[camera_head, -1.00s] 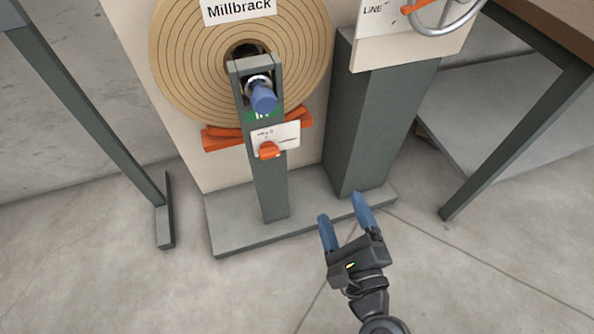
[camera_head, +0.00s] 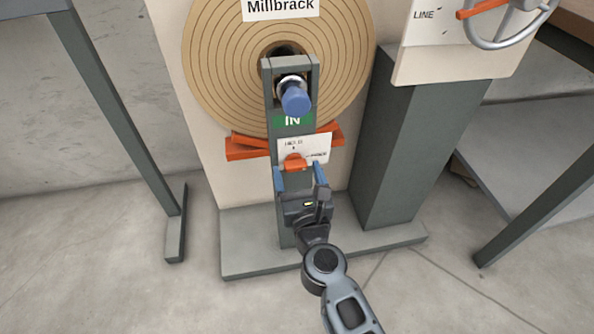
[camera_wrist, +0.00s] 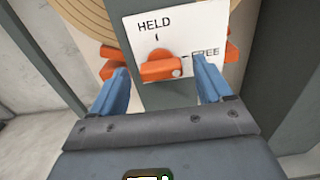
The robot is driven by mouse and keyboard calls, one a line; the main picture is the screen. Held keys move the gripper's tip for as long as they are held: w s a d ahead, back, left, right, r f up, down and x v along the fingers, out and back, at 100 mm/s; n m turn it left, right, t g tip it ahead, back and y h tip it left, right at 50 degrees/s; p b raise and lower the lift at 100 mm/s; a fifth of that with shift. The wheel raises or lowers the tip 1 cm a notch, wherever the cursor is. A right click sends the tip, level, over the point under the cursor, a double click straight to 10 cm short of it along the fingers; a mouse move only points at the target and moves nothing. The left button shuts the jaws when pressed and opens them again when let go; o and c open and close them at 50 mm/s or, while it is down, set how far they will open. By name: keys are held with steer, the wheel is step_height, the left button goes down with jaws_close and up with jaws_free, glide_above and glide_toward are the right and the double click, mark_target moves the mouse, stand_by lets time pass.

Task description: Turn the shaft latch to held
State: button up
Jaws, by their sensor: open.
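The shaft latch is an orange knob (camera_head: 295,162) on a white plate (camera_head: 319,149) fixed to the grey post. In the wrist view the latch (camera_wrist: 158,67) lies nearly level, with HELD marked above it and FREE to its right. Its right end, with a pale dot, is at the FREE side. My gripper (camera_head: 299,178) is open just in front of and below the latch. In the wrist view its blue fingertips (camera_wrist: 158,82) stand left and right of the latch, not closed on it. Whether they touch it I cannot tell.
A blue-ended shaft (camera_head: 295,98) sits in the post top above a green IN label (camera_head: 292,121). The large tan roll (camera_head: 225,60) is behind, with orange chocks (camera_head: 247,150) below. A grey column (camera_head: 385,150) stands right, under a handwheel (camera_head: 505,25).

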steer(key=shift+x, duration=0.8)
steer(key=shift+c, duration=0.4)
steer(key=c, duration=1)
steer(key=shift+o, duration=0.2)
